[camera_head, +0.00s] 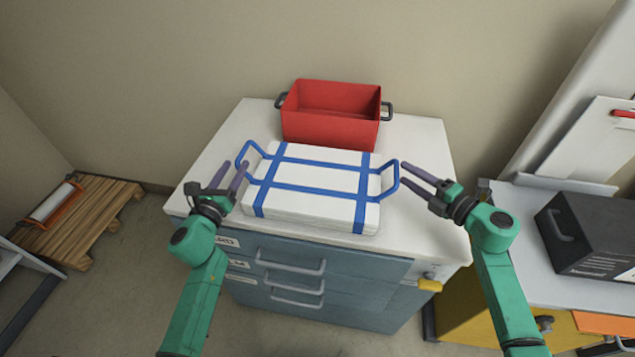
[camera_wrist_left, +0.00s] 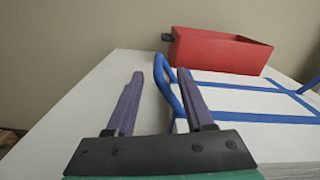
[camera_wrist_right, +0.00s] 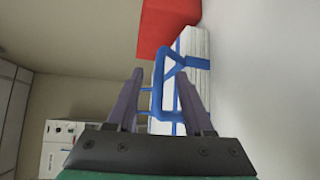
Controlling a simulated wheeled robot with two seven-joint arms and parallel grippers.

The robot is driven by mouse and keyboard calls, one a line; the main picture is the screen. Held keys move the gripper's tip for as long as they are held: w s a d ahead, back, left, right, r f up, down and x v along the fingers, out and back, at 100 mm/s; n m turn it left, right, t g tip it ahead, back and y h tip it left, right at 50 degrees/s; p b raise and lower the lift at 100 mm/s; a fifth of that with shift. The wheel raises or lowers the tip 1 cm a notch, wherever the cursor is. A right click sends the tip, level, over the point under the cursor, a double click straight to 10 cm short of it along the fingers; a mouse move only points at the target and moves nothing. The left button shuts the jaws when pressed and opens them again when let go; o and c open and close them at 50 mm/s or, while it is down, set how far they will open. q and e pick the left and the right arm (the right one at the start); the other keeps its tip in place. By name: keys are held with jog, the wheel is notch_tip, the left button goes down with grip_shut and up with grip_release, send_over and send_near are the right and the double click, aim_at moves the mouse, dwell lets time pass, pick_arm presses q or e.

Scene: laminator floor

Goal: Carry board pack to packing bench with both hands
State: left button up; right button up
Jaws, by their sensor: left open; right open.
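The board pack (camera_head: 312,185) is a flat white stack with blue straps and a blue loop handle at each end. It lies on the white top of a blue drawer cabinet (camera_head: 410,222). My left gripper (camera_head: 231,170) is open at the left handle (camera_head: 241,153); in the left wrist view the handle (camera_wrist_left: 160,75) shows between the fingers, nearer the right one. My right gripper (camera_head: 405,173) is open beside the right handle (camera_head: 392,166); in the right wrist view that handle (camera_wrist_right: 159,85) appears between the fingers. Contact cannot be told. Which surface is the packing bench is unclear.
A red bin (camera_head: 330,130) with dark handles stands right behind the pack. At the right, a grey-topped bench (camera_head: 510,210) carries a black case (camera_head: 590,235). A wooden pallet (camera_head: 85,225) lies on the floor at the left. The cabinet top is clear at its sides.

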aim_at(238, 157)
pick_arm(q)
jog(key=w, duration=0.4)
jog(key=shift+w+d+f, duration=0.1)
jog(key=shift+w+f, duration=0.05)
jog(key=shift+w, duration=0.1)
pick_arm(e)
jog(key=x, duration=0.4)
jog(key=shift+w+a+f, duration=0.1)
jog(key=shift+w+a, duration=0.15)
jog(key=shift+w, duration=0.05)
pick_arm(q)
jog(key=shift+s, duration=0.1)
pick_arm(e)
jog(key=shift+s, duration=0.15)
pick_arm(q)
jog(key=shift+c, duration=0.3)
pick_arm(e)
jog(key=shift+c, duration=0.4)
pick_arm(q)
grip_shut()
pick_arm(e)
grip_shut()
jog(key=shift+d, duration=0.15)
